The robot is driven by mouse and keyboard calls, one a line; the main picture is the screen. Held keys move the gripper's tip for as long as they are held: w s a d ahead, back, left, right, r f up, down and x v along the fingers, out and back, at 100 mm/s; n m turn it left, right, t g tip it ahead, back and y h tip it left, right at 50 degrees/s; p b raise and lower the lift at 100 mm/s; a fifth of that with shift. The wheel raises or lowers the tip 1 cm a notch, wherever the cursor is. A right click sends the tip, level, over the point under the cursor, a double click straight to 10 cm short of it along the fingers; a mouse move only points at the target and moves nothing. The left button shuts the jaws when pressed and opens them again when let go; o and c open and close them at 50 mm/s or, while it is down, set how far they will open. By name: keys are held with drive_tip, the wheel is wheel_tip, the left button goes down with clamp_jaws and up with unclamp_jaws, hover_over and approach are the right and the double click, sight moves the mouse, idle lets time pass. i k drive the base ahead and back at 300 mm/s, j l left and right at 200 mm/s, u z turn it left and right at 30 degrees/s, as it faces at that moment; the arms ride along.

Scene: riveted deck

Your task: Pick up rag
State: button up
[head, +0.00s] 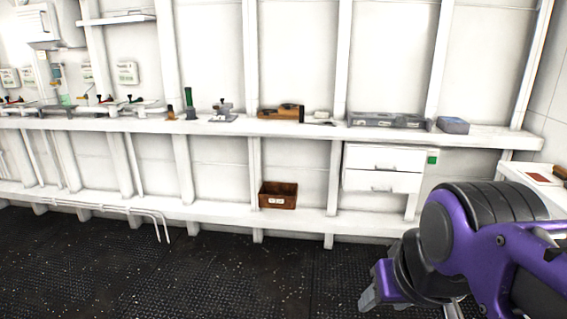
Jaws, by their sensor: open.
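I cannot make out a rag for certain in the head view. A small flat red patch (539,174) lies on a white surface at the right edge, and I cannot tell if it is cloth. My gripper (372,296) is at the lower right, at the end of my purple and black arm. It points down and left over the dark floor, apart from the shelves, with nothing seen in it. The gripper is open, though its fingers are partly hidden by the arm.
A long white workbench (210,127) along the wall carries a wooden plane (281,112), a green bottle (188,99) and grey boxes (390,120). A brown crate (278,196) sits on the lower shelf. White drawers (382,168) hang at right. The dark textured floor (200,275) is clear.

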sight(318, 115)
drive_tip(key=i+j+z, duration=0.1)
drive_tip(key=i, duration=0.4)
drive_tip(key=i+j+z, duration=0.1)
drive_tip(key=i+j, duration=0.15)
drive_tip(key=i, duration=0.25)
drive_tip(key=i+j, duration=0.2)
drive_tip(key=i, duration=1.05)
drive_tip(key=l+z, duration=0.05)
